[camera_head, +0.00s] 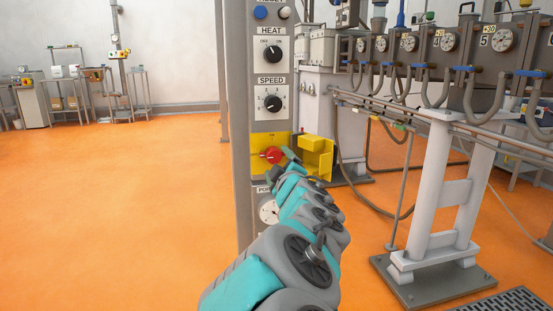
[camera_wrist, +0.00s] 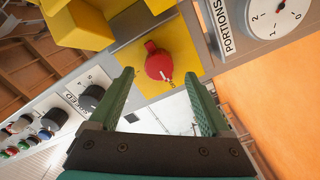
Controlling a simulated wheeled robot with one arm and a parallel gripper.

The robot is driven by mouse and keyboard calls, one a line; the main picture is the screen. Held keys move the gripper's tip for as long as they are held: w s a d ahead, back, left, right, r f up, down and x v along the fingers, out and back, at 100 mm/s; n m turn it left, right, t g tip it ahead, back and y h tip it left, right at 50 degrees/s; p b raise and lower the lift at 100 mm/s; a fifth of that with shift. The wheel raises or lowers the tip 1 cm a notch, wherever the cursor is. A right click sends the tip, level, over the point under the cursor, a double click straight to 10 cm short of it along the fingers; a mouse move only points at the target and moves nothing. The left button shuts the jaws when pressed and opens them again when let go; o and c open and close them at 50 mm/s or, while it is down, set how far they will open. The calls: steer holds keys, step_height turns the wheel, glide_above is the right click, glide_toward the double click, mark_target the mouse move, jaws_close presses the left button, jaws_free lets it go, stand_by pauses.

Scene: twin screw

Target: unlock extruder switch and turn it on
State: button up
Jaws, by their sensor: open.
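The red rotary switch (camera_head: 273,155) sits on a yellow plate (camera_head: 257,163) on the grey control panel, below the SPEED dial. In the wrist view the red switch (camera_wrist: 159,66) has a raised grip and a white pointer mark, on its yellow plate (camera_wrist: 186,52). A yellow hinged cover (camera_head: 318,158) stands swung open to the right of the switch; it also shows in the wrist view (camera_wrist: 80,25) at the upper left. My gripper (camera_wrist: 167,80) is open, with its green fingers on either side of the switch in the picture. I cannot tell whether they touch it. No padlock is visible.
The panel carries the HEAT dial (camera_head: 273,53), the SPEED dial (camera_head: 272,103) and a PORTIONS dial (camera_wrist: 276,15) close to the switch. The extruder machine (camera_head: 425,45) with pipes and a white support stand (camera_head: 447,180) is at the right. Orange floor is clear at the left.

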mark_target(275, 158)
steer(key=shift+x, duration=2.1)
steer(key=shift+c, duration=0.4)
jaws_close()
